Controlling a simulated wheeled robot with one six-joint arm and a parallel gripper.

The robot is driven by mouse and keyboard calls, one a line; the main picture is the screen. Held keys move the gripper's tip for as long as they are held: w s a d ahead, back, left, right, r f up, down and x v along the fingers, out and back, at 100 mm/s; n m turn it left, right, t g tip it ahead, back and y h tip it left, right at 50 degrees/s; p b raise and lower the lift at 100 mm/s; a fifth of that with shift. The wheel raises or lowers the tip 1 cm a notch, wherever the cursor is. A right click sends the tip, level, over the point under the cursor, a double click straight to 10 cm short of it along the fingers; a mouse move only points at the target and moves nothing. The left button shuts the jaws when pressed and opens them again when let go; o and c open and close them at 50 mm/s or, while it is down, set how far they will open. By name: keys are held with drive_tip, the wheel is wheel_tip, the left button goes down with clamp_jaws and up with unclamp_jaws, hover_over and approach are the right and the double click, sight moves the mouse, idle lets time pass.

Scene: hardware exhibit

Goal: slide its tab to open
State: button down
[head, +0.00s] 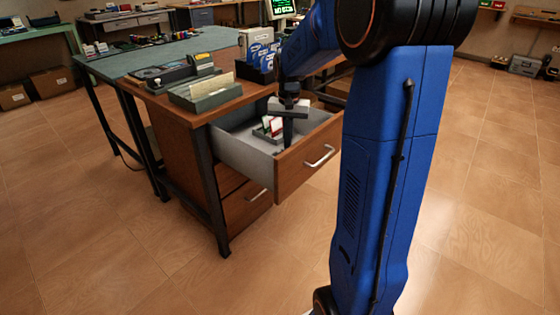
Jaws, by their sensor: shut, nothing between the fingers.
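The upper drawer (305,160) of the wooden desk is pulled out, with a silver bar handle (319,157) on its front. My gripper (287,146) points down into the open drawer, just behind its front panel. Its fingers look shut, with nothing seen between them. A small grey holder with white, red and green pieces (268,128) lies in the drawer, beside the fingers on the left. I cannot tell whether the fingers touch anything. No tab can be made out; my gripper and arm hide part of the drawer.
The desktop (168,98) carries a grey card box (205,92), a dark device (160,77) and a black rack with blue items (262,62). My blue arm covers the right of the desk. The floor in front is clear.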

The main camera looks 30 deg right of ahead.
drive_tip(key=shift+r, duration=0.1)
wheel_tip(320, 180, up, 7)
idle(0.8)
idle(0.4)
